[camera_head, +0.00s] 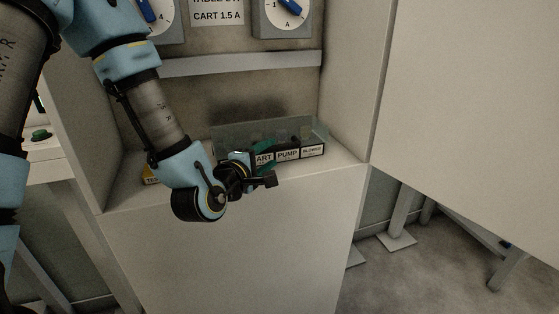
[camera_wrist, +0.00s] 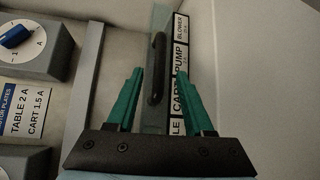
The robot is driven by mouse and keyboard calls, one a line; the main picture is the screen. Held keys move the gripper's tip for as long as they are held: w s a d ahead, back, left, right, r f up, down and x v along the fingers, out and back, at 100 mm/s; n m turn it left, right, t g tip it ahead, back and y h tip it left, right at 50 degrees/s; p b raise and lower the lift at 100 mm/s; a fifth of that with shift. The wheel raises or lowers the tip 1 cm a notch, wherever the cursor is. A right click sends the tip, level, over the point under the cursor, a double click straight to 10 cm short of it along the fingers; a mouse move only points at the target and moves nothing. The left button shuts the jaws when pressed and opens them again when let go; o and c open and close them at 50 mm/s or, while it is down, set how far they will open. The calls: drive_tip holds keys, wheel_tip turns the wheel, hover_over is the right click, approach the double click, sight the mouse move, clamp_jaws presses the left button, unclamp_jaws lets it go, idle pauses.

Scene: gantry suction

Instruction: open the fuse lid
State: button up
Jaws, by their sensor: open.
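The fuse box (camera_head: 313,151) sits on the cabinet ledge in the head view, with CART, PUMP and BLOWER labels on its front. Its clear lid (camera_head: 232,130) shows as a see-through panel behind and above the labels. I cannot tell whether the lid is fully shut. In the wrist view, a dark bar handle (camera_wrist: 155,88) lies along the grey-green lid (camera_wrist: 149,120). My gripper (camera_wrist: 159,72) is open, with one green finger on each side of the handle and gaps between. In the head view my gripper (camera_head: 250,158) partly hides the box's left part.
A grey rail (camera_head: 240,64) crosses the back wall above the box. Dial units (camera_head: 286,14) and a TABLE 2 A / CART 1.5 A plate (camera_head: 217,13) are higher up. The cabinet's side wall (camera_head: 352,80) stands right of the box. A yellow label (camera_head: 150,176) lies at the ledge's left.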

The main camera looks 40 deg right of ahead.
sight(277, 148)
drive_tip(key=x, duration=0.5)
drive_tip(key=shift+r+p, duration=0.15)
drive_tip(key=shift+p, duration=0.25)
drive_tip(key=shift+w+d, duration=0.2)
drive_tip(key=shift+d, duration=0.3)
clamp_jaws()
drive_tip(key=shift+f, duration=0.25)
idle(0.4)
